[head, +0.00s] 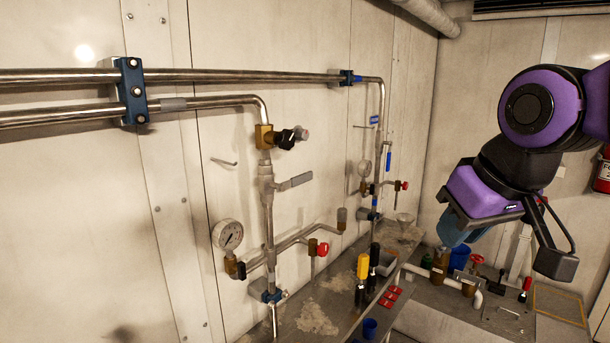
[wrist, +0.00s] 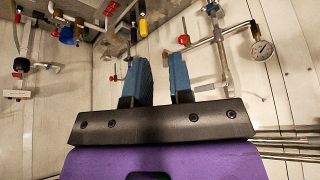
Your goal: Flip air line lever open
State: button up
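A grey metal lever (head: 295,181) sticks out to the right from a valve on the near vertical pipe (head: 267,212). It tilts slightly upward. A narrow blue handle (head: 388,161) hangs upright beside the farther vertical pipe. I see no readable label that tells which is the air line lever. My gripper (head: 452,232) is at the right in the head view, well away from both and touching nothing visible. In the wrist view its two blue fingers (wrist: 161,78) stand apart with an empty gap between them.
A pressure gauge (head: 229,235), a black-handled brass valve (head: 288,138) and a red-knobbed valve (head: 320,248) surround the near pipe. Yellow and black upright handles (head: 363,268) stand by the narrow shelf (head: 322,310). Open space lies between my gripper and the wall.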

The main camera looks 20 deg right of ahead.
jog(key=w+a+r+n+y, duration=0.1)
jog(key=w+r, duration=0.1)
jog(key=w, duration=0.3)
jog(key=w+r+n+y, duration=0.1)
jog(key=w+r, duration=0.2)
jog(key=w, duration=0.2)
jog(key=w+a+r+n+y, duration=0.1)
jog(key=w+r, duration=0.1)
jog(key=w, duration=0.4)
jog(key=shift+a+r+n, duration=0.15)
jog(key=shift+a+n, duration=0.2)
jog(key=shift+n, duration=0.05)
grip_shut()
jog(key=w+r+n+t+y, duration=0.1)
jog(key=w, duration=0.7)
jog(key=w+a+r+n+y, duration=0.1)
jog(key=w+n, duration=0.1)
jog(key=w, duration=0.6)
jog(key=shift+w+a+r+t, duration=0.15)
jog(key=shift+a+r+t, duration=0.15)
jog(key=shift+r+t, duration=0.1)
